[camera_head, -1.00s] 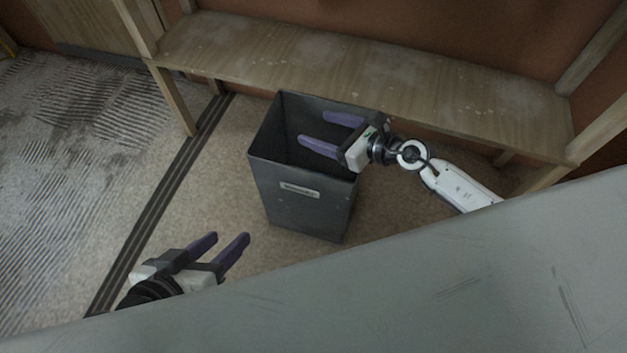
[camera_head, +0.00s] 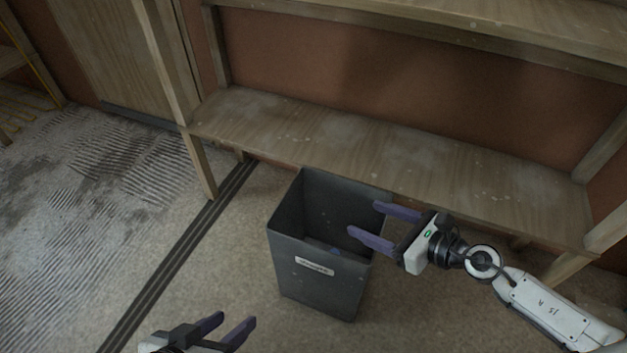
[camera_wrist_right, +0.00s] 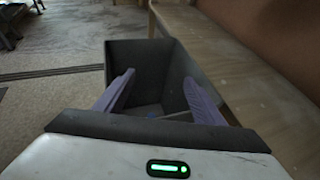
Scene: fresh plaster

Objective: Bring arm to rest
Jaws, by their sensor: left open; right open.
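My right gripper (camera_head: 386,227) is open, with its two purple fingers apart and nothing between them. It is at the right rim of a dark grey bin (camera_head: 325,283) with a small label on its front. In the right wrist view the fingers (camera_wrist_right: 160,95) point over the bin (camera_wrist_right: 130,58), and a bluish thing (camera_wrist_right: 150,110) shows low inside it, too small to name. My left gripper (camera_head: 232,330) is open and empty at the bottom edge of the head view, left of the bin and apart from it.
A wooden shelf unit (camera_head: 390,165) stands behind the bin, with a post (camera_head: 165,70) left of it. A dark striped strip (camera_head: 190,255) crosses the floor. The ridged grey floor (camera_head: 60,230) at the left is clear.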

